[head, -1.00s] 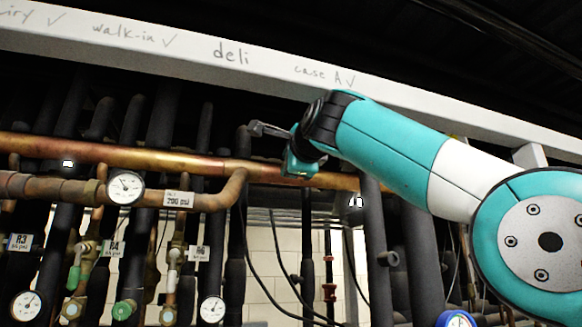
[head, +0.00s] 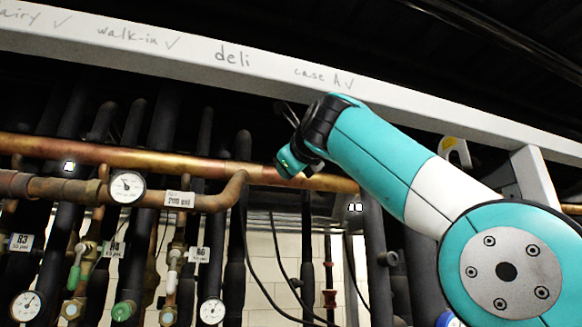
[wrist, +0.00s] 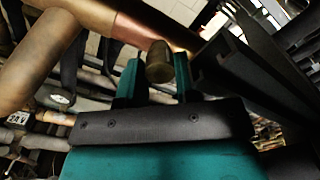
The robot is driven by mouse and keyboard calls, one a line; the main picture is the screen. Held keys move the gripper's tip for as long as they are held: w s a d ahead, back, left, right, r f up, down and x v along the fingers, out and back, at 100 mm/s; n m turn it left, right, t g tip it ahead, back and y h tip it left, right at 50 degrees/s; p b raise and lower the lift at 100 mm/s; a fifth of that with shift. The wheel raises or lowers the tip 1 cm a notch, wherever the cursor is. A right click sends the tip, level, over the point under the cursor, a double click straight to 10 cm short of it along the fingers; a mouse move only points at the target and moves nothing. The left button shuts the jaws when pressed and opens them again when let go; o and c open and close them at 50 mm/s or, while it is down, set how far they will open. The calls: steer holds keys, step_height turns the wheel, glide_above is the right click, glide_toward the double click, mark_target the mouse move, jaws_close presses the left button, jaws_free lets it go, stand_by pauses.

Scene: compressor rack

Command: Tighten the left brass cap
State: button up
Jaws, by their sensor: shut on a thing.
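A small brass cylinder (wrist: 159,62), which looks like a brass cap, sits between the two fingers of my gripper (wrist: 157,78) in the wrist view. The fingers are shut on it. The picture does not show whether it is still on a fitting. In the head view my gripper (head: 286,112) is at the upper middle, in front of the dark upper part of the rack near the copper pipe (head: 140,158).
A lower copper pipe (head: 75,190) carries a round gauge (head: 128,187) and a pressure label (head: 179,199). Several black insulated pipes, valves and gauges fill the lower left. A white beam (head: 230,60) with handwriting crosses above my arm. Thin black cables hang at the middle.

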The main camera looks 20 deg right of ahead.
steer(key=shift+f+m, duration=0.1)
steer(key=shift+m, duration=0.2)
stand_by(0.4)
steer(key=o, duration=0.9)
